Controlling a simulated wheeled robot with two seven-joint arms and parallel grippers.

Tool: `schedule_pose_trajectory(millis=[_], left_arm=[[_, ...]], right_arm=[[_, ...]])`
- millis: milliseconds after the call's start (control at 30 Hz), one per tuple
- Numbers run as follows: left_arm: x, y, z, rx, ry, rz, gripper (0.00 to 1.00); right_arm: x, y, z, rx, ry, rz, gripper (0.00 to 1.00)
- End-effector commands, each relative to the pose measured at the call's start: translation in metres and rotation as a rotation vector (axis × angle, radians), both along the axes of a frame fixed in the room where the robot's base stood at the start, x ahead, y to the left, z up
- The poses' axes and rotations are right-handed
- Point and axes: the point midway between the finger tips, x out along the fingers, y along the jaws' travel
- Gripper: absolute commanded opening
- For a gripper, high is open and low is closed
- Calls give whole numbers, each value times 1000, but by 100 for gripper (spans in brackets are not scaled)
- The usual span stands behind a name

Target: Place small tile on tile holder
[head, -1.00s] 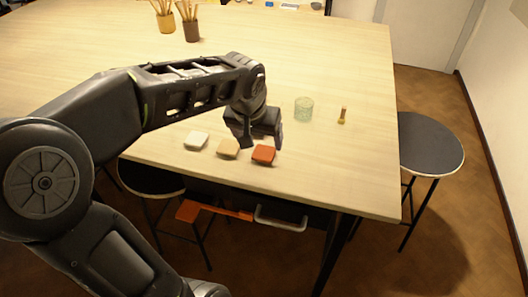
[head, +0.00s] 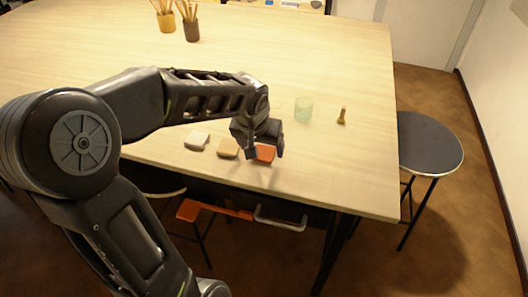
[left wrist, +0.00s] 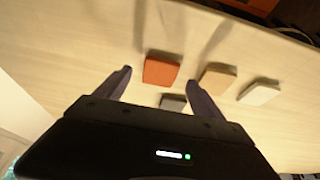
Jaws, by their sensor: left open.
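An orange tile (head: 265,153), a tan tile (head: 228,148) and a white tile (head: 197,141) lie in a row near the table's front edge. My left gripper (head: 266,154) is open and empty above the orange tile. In the left wrist view the orange tile (left wrist: 162,71) shows between the spread fingertips, with the tan tile (left wrist: 217,78) and white tile (left wrist: 259,93) to its right. A small dark grey piece (left wrist: 173,103) lies beside the orange tile, partly hidden by my gripper; I cannot tell what it is. No tile holder is clearly recognisable. My right gripper is not in view.
A glass (head: 303,109) and a small wooden-coloured upright piece (head: 342,116) stand right of the gripper. Brush pots (head: 191,31) stand at the back. A stool (head: 430,141) is right of the table (head: 350,60). An orange bracket (head: 212,209) shows below the front edge.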

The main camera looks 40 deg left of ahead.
Motion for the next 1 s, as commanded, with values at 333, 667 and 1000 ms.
schedule_pose_trajectory(millis=[333,667,1000], left_arm=[[11,4,-26,0,-1,0,78],[10,4,-26,0,0,0,78],[10,4,-26,0,0,0,63]], right_arm=[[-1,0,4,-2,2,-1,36],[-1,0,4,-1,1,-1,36],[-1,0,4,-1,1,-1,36]])
